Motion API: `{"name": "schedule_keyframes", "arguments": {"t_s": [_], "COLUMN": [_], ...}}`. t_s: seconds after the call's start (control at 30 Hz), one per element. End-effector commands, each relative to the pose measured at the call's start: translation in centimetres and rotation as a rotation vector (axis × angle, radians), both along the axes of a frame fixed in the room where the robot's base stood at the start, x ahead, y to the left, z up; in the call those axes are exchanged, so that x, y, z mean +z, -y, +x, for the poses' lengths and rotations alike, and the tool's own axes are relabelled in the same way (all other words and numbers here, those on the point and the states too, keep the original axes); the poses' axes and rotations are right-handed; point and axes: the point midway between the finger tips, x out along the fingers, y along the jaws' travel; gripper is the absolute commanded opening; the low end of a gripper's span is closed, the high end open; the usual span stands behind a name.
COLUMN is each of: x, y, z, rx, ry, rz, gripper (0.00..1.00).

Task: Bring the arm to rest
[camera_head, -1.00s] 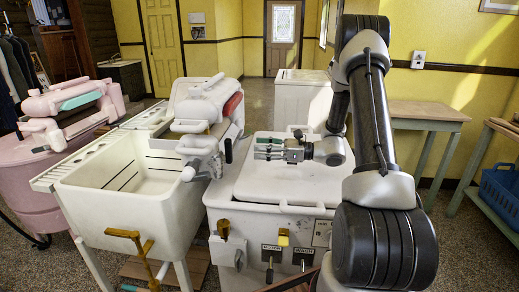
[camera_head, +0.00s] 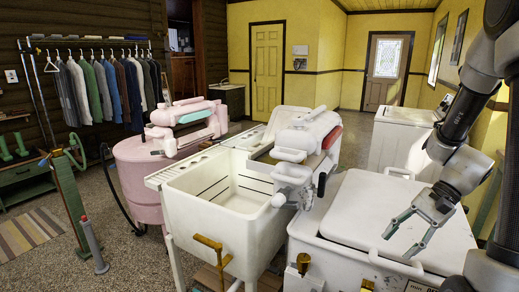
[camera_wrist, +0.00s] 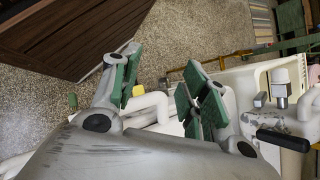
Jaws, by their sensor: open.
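My gripper (camera_head: 407,232) is open and empty at the right of the head view, over the white lid of the square washer (camera_head: 345,262). My arm comes in from the right edge, bent, with the gripper pointing down and to the left. In the wrist view my gripper (camera_wrist: 163,92) shows its green-padded fingers spread apart, with nothing between them. The picture does not make clear how high the fingers are above the lid.
A white tub (camera_head: 222,240) with a wringer (camera_head: 303,135) on its rim stands left of the washer. A pink washer (camera_head: 135,165) is further left. A white cabinet (camera_head: 392,150) stands behind. Open floor (camera_head: 120,262) lies at the front left.

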Motion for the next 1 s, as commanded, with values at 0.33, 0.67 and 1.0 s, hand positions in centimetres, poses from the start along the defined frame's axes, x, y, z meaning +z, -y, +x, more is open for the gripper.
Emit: {"name": "schedule_keyframes", "arguments": {"t_s": [0.33,0.67,1.0], "x": [8.7,15.3,17.0], "y": [4.2,3.1,1.9], "z": [-5.8,-8.4,-8.5], "rx": [0.567,0.752,0.777], "ry": [0.389,0.721,0.814], "rz": [-0.498,-0.729,-0.743], "gripper": [0.45,0.45,0.45]}}
